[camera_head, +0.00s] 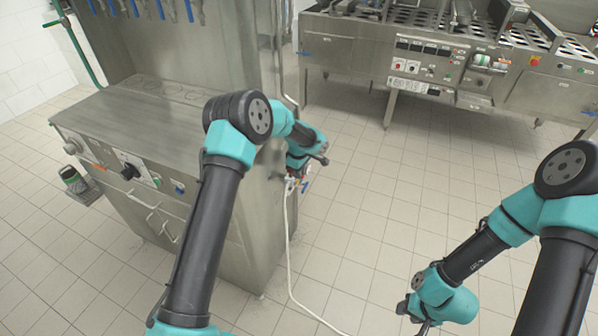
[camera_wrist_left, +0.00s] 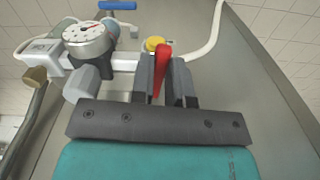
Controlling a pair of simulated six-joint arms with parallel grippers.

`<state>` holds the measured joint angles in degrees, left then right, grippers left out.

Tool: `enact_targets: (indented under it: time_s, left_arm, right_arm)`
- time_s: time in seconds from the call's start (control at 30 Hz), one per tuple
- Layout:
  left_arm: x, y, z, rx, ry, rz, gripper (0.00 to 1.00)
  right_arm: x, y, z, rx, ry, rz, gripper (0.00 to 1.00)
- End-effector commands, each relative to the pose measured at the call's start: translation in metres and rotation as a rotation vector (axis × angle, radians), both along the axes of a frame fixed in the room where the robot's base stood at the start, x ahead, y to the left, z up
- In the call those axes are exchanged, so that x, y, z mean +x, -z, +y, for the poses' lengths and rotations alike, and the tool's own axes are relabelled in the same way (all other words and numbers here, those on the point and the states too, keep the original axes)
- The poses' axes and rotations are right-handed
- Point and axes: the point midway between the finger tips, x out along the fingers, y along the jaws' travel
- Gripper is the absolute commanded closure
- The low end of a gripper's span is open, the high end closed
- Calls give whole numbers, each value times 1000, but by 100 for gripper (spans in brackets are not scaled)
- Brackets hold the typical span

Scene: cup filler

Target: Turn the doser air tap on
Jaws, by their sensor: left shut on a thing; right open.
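In the left wrist view, my left gripper (camera_wrist_left: 162,82) is shut on a red tap lever (camera_wrist_left: 163,58), which sits between its two dark fingers. A yellow round cap (camera_wrist_left: 154,44) is just behind the lever, on a pale pipe fitting. A round pressure gauge (camera_wrist_left: 88,38) and a blue handle (camera_wrist_left: 117,5) are to the left and above. In the head view, my left gripper (camera_head: 297,172) is at the side of the steel cabinet (camera_head: 215,215), largely hidden by its own arm. My right gripper (camera_head: 418,310) is open at the lower right, over the floor, away from the tap.
A white hose (camera_head: 289,245) hangs from the fittings to the floor. A larger steel machine (camera_head: 430,65) with a control panel stands at the back.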

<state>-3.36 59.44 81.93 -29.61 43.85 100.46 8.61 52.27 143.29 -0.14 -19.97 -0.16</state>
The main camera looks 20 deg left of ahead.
Motion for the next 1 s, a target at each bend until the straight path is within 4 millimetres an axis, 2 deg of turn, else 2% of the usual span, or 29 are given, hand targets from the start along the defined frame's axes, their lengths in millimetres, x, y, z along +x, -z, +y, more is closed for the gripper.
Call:
enact_targets:
  time_s: [1.0]
  left_arm:
    - [-25,-1,22,1,914,0,100]
  right_arm:
    - [0,0,0,0,0,0,57]
